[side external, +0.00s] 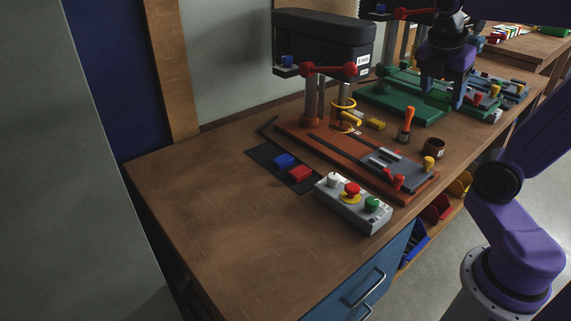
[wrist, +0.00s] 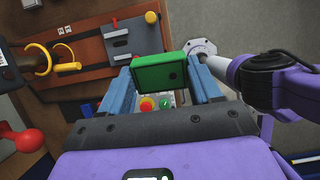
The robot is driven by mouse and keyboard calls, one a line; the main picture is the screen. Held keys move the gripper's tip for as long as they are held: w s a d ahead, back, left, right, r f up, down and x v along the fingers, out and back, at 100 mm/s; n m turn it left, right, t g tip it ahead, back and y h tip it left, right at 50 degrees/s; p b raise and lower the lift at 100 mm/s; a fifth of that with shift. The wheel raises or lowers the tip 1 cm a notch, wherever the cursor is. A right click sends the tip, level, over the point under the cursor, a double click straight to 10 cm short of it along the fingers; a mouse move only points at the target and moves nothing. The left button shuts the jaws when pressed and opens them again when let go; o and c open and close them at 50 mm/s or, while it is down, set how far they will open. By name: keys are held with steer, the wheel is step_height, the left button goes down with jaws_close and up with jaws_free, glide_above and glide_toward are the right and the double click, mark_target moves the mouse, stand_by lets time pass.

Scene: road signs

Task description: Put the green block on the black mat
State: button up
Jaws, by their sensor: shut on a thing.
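The green block (wrist: 158,74) is between the two blue fingers of my gripper (wrist: 160,72) in the wrist view, and the gripper is shut on it. In the side view my gripper (side external: 446,98) is at the back right, over the far part of the bench by a green board; I cannot pick the block out there. The black mat (side external: 262,149) lies flat on the bench at centre left, well to the left of my gripper. A blue block (side external: 284,160) and a red block (side external: 300,174) sit on it.
A grey button box (side external: 352,204) stands at the mat's near right end. A red-brown fixture board (side external: 330,152) with posts and a black-topped press (side external: 325,38) stands right of the mat. An orange-handled screwdriver (side external: 408,122) stands upright. The bench's left part is clear.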

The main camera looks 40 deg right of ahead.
step_height(320, 180, up, 8)
steer(key=shift+f, duration=0.25)
steer(key=shift+w+a+r+n, duration=0.2)
steer(key=shift+w+a+n, duration=0.2)
steer(key=shift+w, duration=0.25)
steer(key=w+a+r+n+t+y, duration=0.1)
steer(key=w+a+n, duration=0.25)
steer(key=w, duration=0.25)
steer(key=w+a+n+t+y, duration=0.1)
steer(key=w+a+n, duration=0.2)
steer(key=w+n, duration=0.25)
steer(key=n+g+y, duration=0.1)
steer(key=n+y, duration=0.1)
steer(key=n, duration=0.6)
glide_above(273, 157)
steer(key=s, duration=0.2)
steer(key=f, duration=3.1)
steer(key=shift+w+a+f, duration=0.1)
steer(key=shift+w+f, duration=0.1)
steer(key=shift+f, duration=0.05)
steer(key=shift+w+f, duration=0.55)
steer(key=shift+f, duration=1.7)
